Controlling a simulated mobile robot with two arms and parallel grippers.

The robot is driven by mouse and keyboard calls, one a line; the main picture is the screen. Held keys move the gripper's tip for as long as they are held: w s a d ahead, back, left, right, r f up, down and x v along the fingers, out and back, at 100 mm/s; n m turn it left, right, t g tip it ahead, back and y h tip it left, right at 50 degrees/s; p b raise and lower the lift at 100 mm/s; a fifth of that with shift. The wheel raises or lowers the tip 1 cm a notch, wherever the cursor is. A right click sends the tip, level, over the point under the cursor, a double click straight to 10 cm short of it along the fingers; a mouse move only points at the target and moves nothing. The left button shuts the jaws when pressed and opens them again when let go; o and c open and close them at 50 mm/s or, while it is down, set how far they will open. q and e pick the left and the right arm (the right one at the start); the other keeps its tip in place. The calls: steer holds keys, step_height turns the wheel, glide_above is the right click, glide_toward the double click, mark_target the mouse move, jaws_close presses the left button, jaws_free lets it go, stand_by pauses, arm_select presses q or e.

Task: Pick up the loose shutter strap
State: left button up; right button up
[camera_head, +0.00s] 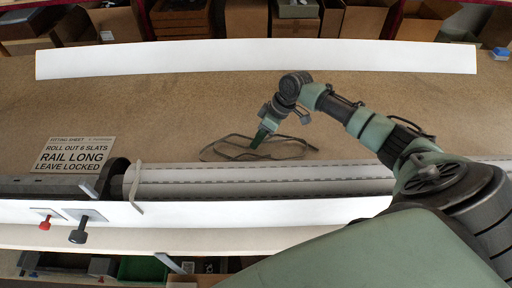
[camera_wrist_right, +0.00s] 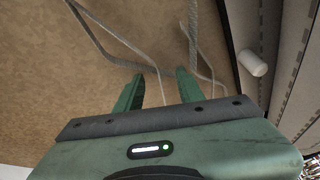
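The loose shutter strap (camera_head: 289,147) is a thin grey-brown cord lying in loops on the brown bench top. My right gripper (camera_head: 259,140) points down over the loops. In the right wrist view its two green fingers are apart, with the right gripper (camera_wrist_right: 160,84) open. Strands of the strap (camera_wrist_right: 110,31) run near both fingers, and a thin one passes into the gap between them. I cannot tell whether the fingers touch the strap. My left gripper is not in view.
A rolled shutter (camera_head: 260,181) lies along the bench front, with a pale band (camera_head: 136,190) around its left end. A sign (camera_head: 74,154) lies left. A long white profile (camera_head: 250,58) spans the back. A white peg (camera_wrist_right: 252,63) shows beside the shutter.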

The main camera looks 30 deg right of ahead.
steer(key=shift+f, duration=0.15)
jaws_close()
